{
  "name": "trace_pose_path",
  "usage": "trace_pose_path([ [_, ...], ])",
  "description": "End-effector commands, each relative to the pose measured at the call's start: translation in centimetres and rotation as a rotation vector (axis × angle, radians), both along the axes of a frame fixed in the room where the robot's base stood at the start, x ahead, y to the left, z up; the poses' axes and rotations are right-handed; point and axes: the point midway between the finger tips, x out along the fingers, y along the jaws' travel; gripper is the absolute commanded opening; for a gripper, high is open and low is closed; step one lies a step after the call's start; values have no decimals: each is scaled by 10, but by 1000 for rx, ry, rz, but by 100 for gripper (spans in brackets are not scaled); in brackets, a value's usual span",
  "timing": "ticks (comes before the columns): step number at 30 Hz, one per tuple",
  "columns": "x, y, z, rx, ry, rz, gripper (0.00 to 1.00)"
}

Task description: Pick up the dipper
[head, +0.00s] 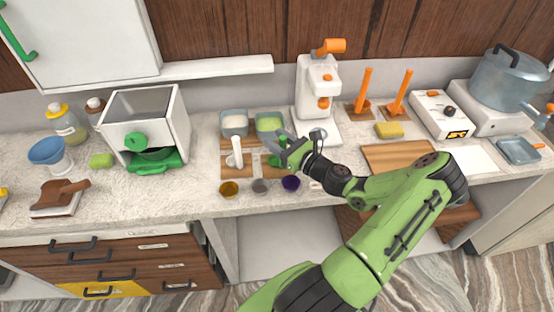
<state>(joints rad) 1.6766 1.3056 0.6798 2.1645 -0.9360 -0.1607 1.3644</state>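A small white tool with an upright handle (236,150), which looks like the dipper, stands on the left part of a wooden board on the counter; its lower end is too small to make out. My gripper (284,148) is above the right part of the board, to the right of the white tool and apart from it. Its grey fingers look spread, with nothing seen between them. A small green object (273,161) shows beside the fingers, partly hidden.
Two square tubs, one with white contents (234,122) and one with green (269,123), stand behind the board. A white machine (317,88) stands behind my arm.

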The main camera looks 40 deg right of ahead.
Motion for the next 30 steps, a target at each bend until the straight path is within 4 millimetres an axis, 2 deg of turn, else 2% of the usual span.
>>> trace_pose_path([
  [1, 0, 0, 0, 0, 0, 0, 38],
  [6, 0, 0, 0, 0, 0, 1, 12],
  [9, 0, 0, 0, 0, 0, 1, 0],
  [20, 0, 0, 3, -2, -1, 1, 0],
  [23, 0, 0, 20, -5, -1, 2, 0],
  [30, -1, 0, 81, -6, 0, 1, 0],
])
